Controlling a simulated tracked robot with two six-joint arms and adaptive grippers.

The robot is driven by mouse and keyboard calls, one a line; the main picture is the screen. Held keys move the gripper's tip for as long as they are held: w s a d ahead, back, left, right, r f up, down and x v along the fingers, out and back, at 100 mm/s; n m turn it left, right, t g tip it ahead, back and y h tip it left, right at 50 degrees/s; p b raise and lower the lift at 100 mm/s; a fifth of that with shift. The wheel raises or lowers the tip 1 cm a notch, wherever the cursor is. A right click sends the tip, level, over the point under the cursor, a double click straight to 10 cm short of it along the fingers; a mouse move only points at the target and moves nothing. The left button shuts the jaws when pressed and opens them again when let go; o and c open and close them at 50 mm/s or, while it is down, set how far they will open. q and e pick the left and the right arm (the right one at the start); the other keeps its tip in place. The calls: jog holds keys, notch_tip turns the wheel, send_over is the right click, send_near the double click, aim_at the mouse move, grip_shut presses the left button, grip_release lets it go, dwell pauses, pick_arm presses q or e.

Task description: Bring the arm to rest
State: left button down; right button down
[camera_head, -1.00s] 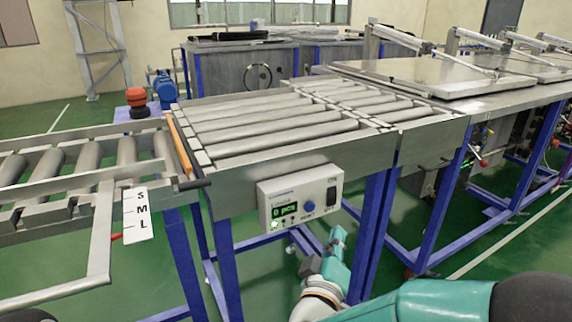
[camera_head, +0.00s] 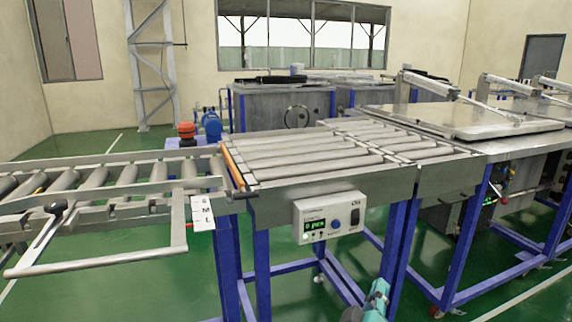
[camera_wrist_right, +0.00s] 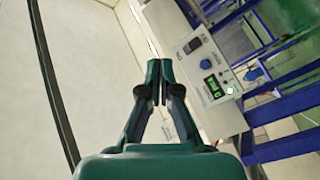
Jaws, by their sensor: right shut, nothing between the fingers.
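My right gripper (camera_head: 379,290) shows as a small teal part at the bottom edge of the head view, below the control box and in front of the blue stand legs. In the right wrist view the gripper (camera_wrist_right: 159,72) points up the picture, its dark fingers together with nothing between them. The control box (camera_head: 329,216) with a green display hangs on the front of the roller conveyor; it also shows in the right wrist view (camera_wrist_right: 205,75), to the right of the fingers and apart from them. My left gripper is not in view.
The roller conveyor (camera_head: 312,158) spans the middle, with another roller track (camera_head: 112,178) at left. A metal rail frame (camera_head: 95,262) juts out at front left. Benches with lids (camera_head: 455,118) stand at right. Green floor (camera_head: 120,295) is open at lower left.

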jog(key=d+f+n+g+p, duration=0.1)
jog(key=d+f+g+p, duration=0.2)
jog(key=d+p, duration=0.55)
jog(key=s+a+f+g+y+p, duration=0.1)
jog(key=s+f+g+y+p, duration=0.35)
jog(key=f+p, duration=0.5)
jog(key=s+a+f+m+g+y+p, duration=0.1)
jog(key=s+a+f+m+g+y, duration=0.2)
jog(key=s+a, duration=0.3)
jog(key=s+a+f+m+g+y+p, duration=0.1)
jog(key=s+a+f+m+g+y, duration=0.3)
jog(key=s, duration=1)
jog(key=a+f+g+y, duration=0.1)
jog(key=a, duration=0.2)
jog(key=shift+f, duration=0.3)
jog(key=shift+d, duration=0.1)
